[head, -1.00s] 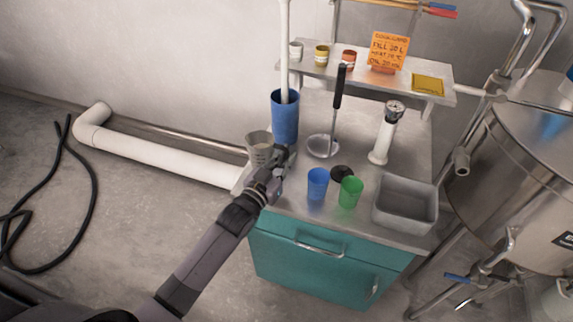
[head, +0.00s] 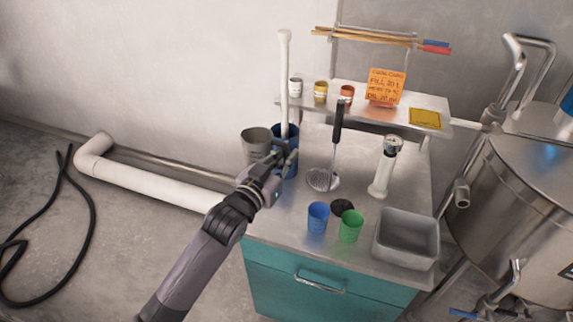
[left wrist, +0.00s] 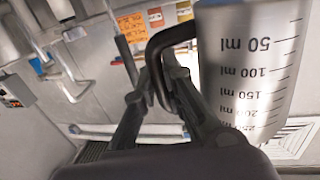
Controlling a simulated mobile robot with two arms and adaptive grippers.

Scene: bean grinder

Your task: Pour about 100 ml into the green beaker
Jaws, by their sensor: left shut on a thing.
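The grey measuring jug (head: 256,147) is in my left gripper (head: 285,158), held up at the table's left end, roughly upright, beside the tall blue container. In the left wrist view the jug (left wrist: 250,75) shows black ml marks, and my fingers (left wrist: 155,95) are at its black handle (left wrist: 168,42). I cannot tell how much is in the jug. The green beaker (head: 351,227) stands upright near the table's front edge, to the right of and in front of the jug. My right gripper is not in view.
A blue cup (head: 318,216) stands just left of the beaker, with a dark disc (head: 342,207) behind them. A grey bin (head: 407,239) is to the right.

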